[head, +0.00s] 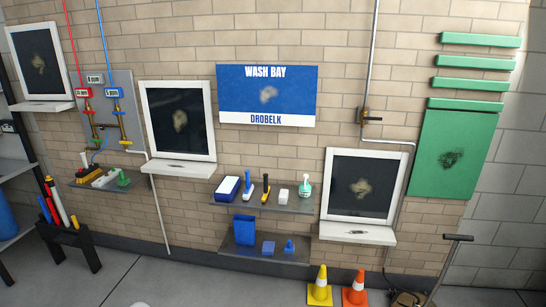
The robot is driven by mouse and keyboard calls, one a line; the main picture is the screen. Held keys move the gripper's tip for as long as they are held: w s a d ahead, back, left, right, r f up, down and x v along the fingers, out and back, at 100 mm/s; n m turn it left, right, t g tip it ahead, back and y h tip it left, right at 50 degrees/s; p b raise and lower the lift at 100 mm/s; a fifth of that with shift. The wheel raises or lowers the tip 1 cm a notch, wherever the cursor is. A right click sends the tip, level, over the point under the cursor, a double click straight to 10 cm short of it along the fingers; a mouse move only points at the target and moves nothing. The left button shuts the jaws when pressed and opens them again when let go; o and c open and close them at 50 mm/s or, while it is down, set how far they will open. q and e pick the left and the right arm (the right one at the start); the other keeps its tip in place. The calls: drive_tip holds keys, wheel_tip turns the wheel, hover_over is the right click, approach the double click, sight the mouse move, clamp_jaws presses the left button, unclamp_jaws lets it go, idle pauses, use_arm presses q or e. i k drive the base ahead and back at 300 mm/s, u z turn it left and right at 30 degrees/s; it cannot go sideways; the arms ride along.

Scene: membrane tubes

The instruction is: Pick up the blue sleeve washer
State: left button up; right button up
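No object in view is clearly the blue sleeve washer. A blue-and-white hand tool (249,185) stands on the upper wall shelf, between a dark blue block with a white face (227,188) and a yellow-and-black tool (266,188). A blue block (268,247) and a small blue knobbed item (290,246) sit on the lower shelf beside a taller blue container (244,230). Blue, white, red and yellow long tools (51,204) stand in a black rack at left. These items are too small to tell which is the washer. Neither gripper is in view.
The upper shelf (260,205) also holds a white block (283,196) and a pale green bottle (304,188). A yellow cone (320,287) and an orange cone (355,289) stand on the floor at lower right. The floor left of the cones looks mostly clear.

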sight(250, 189)
drive_tip(key=i, duration=1.3)
drive_tip(key=u, duration=0.9)
drive_tip(key=i, duration=1.25)
drive_tip(key=z, duration=0.5)
